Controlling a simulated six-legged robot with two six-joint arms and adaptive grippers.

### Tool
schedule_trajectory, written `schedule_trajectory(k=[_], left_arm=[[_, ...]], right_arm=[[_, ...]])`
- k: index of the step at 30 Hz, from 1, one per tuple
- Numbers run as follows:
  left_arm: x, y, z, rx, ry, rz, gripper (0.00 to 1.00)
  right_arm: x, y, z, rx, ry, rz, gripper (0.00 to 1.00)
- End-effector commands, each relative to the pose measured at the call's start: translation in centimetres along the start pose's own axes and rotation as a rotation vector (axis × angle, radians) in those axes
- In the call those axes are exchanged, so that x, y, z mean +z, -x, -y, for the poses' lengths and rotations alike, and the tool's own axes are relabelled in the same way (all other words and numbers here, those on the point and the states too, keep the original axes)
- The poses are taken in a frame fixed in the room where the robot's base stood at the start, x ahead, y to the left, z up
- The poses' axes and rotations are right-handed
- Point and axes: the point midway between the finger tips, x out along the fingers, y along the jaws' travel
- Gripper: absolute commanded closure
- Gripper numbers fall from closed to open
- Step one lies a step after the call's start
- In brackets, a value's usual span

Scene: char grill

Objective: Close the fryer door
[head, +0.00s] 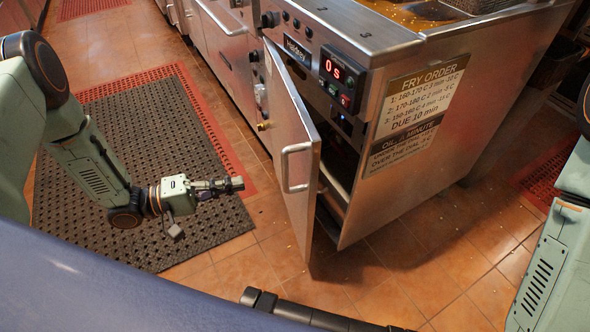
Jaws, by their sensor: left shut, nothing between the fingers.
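The fryer (415,140) is a steel cabinet with a red digital display on its front. Its door (285,125) stands partly open, swung out toward the left, with a dark gap showing between it and the cabinet. A metal bar handle (287,168) sits on the door's outer face. My left gripper (238,184) is shut and empty, above the dark mat, to the left of the door and apart from it. My right arm shows at the right edge, but its gripper is out of view.
More steel cabinets (222,50) line up behind the fryer. A dark perforated mat (150,110) and red mats (85,8) lie on the tiled floor. Bare tiles (245,265) lie in front of the door. A dark basket (550,65) is at the right.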

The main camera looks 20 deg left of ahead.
Motion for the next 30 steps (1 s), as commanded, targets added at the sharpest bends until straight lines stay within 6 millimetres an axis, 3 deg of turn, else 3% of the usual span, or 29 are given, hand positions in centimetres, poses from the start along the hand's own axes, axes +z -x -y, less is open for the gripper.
schedule_trajectory(k=[5, 21, 30], left_arm=[[0.0, -1.5, -0.1, 0.009, 0.005, 0.001, 1.00], [-0.1, -11.2, 0.1, 0.006, 0.003, 0.000, 1.00], [-0.1, -13.9, -0.1, 0.005, 0.005, -0.004, 1.00]], right_arm=[[0.0, -0.6, 0.0, 0.000, 0.000, 0.000, 0.60], [0.0, -4.0, 0.0, 0.000, 0.000, 0.000, 0.60], [0.0, -5.0, 0.0, 0.000, 0.000, 0.000, 0.60]])
